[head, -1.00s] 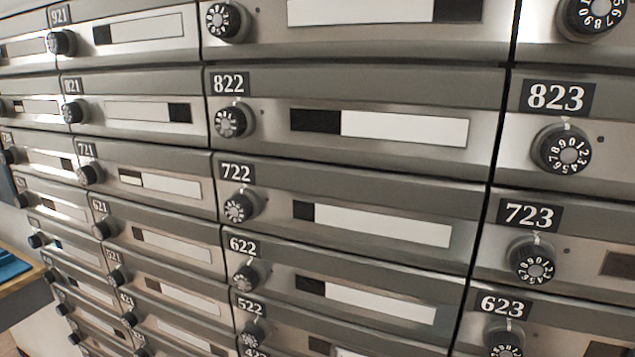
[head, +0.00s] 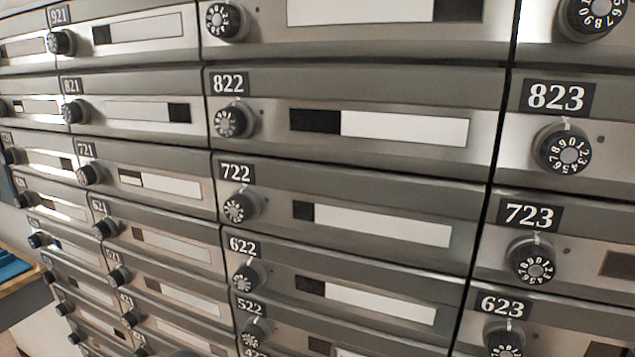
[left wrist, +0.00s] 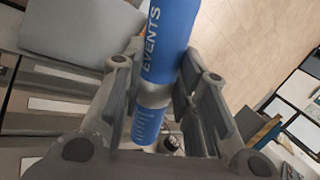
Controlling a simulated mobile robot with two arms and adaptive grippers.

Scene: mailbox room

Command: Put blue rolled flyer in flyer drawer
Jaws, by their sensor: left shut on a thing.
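The blue rolled flyer (left wrist: 172,40) shows in the left wrist view, with white lettering reading "EVENTS" and a pale band near its lower end. My left gripper (left wrist: 160,98) is shut on it, one finger on each side of the roll. The upper end of the roll runs out of the picture. In the head view neither gripper can be made out clearly. I cannot identify the flyer drawer in these frames.
A wall of grey mailboxes with number plates and dial knobs fills the head view, such as box 722 (head: 375,215). A wooden surface with a blue thing (head: 12,266) is at the lower left. Tiled floor (left wrist: 250,40) shows in the left wrist view.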

